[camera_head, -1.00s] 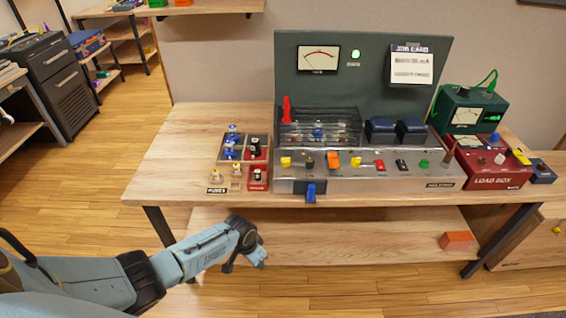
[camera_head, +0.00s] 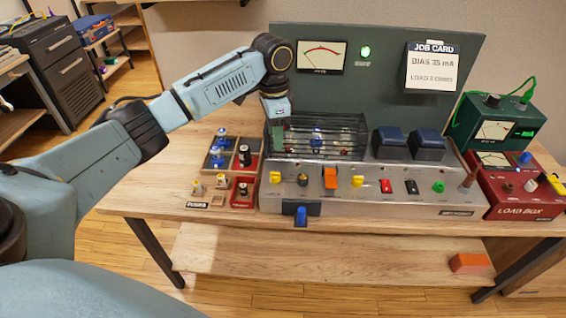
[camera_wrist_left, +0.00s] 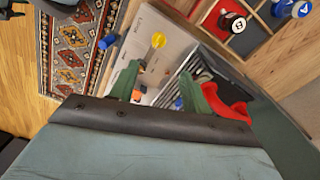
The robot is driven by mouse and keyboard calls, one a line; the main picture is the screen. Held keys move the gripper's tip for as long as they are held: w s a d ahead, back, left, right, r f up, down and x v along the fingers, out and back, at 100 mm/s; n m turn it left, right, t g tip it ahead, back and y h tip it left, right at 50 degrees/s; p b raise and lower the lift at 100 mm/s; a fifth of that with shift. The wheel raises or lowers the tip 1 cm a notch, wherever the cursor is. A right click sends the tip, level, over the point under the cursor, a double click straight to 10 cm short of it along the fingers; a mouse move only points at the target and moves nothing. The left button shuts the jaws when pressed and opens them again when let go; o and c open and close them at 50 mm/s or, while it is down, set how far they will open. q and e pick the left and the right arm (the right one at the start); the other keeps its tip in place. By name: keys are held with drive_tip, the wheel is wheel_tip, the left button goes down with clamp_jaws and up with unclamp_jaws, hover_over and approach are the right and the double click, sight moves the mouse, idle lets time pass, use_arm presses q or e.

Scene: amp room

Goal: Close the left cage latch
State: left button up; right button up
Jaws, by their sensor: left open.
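The dark wire cage (camera_head: 345,137) sits on the metal amp chassis (camera_head: 350,186), with a blue-topped part inside. The red left latch is hidden behind my left gripper (camera_head: 278,130) in the head view. A red piece that looks like this latch (camera_wrist_left: 228,108) shows in the left wrist view, right beside the green right-hand finger. My left gripper is open over the cage's left end, its two green fingers apart (camera_wrist_left: 168,90). I cannot tell whether a finger touches the latch. The cage (camera_wrist_left: 187,85) shows partly between the fingers. My right gripper is out of view.
A divided tray (camera_head: 232,170) with tubes and knobs stands left of the chassis. Two blue-topped blocks (camera_head: 408,142) stand right of the cage. A dark upright panel (camera_head: 375,80) rises behind. The red load box (camera_head: 520,190) is at the right.

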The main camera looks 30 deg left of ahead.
use_arm(q)
hover_over(276, 173)
drive_tip(key=f, duration=0.5)
drive_tip(key=shift+a+f+b, duration=0.1)
drive_tip(key=shift+a+b, duration=0.1)
drive_tip(key=shift+b, duration=0.2)
wheel_tip(276, 173, down, 3)
drive_tip(key=shift+f+b, duration=0.2)
drive_tip(key=shift+b, duration=0.1)
wheel_tip(276, 173, down, 3)
drive_tip(key=shift+r, duration=0.2)
drive_tip(key=shift+f, duration=0.35)
drive_tip(key=shift+d+f+b, duration=0.1)
drive_tip(key=shift+f+b, duration=0.15)
drive_tip(key=shift+b, duration=0.05)
drive_tip(key=shift+f, duration=0.1)
drive_tip(key=c, duration=1)
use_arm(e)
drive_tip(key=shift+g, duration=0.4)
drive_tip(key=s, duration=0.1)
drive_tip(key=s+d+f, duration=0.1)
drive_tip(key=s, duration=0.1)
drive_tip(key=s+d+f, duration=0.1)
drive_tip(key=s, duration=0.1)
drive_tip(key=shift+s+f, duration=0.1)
